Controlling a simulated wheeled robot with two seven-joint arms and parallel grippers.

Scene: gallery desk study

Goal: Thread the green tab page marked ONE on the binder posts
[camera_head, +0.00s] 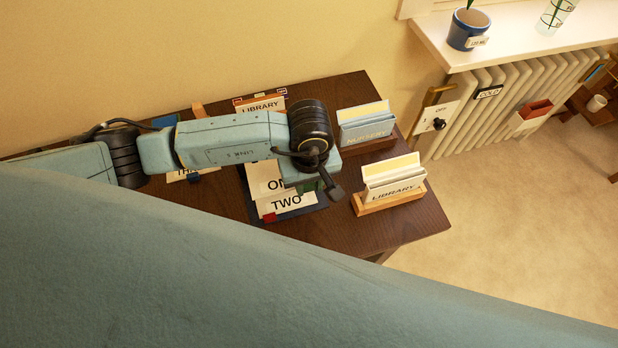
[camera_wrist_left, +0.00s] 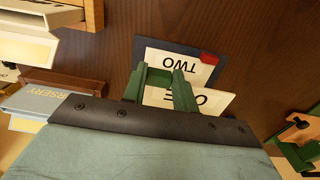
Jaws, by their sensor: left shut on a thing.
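The page marked ONE (camera_head: 264,180) is partly hidden under my left wrist in the head view. In the left wrist view the white page (camera_wrist_left: 212,99) shows upside down between and beside the green fingers. My left gripper (camera_wrist_left: 162,77) is shut on this page, just over the binder; its green tab is hard to tell from the fingers. The dark blue binder (camera_head: 318,206) lies on the desk under the page marked TWO (camera_head: 290,202), which has a red tab (camera_head: 269,218). The binder posts are hidden. My right gripper is in neither view.
Two wooden card holders, NURSERY (camera_head: 367,131) and LIBRARY (camera_head: 393,190), stand right of the binder. Another LIBRARY card (camera_head: 260,105) is behind my arm. A radiator (camera_head: 500,98) is beyond the desk. The front right desk corner (camera_head: 425,220) is clear.

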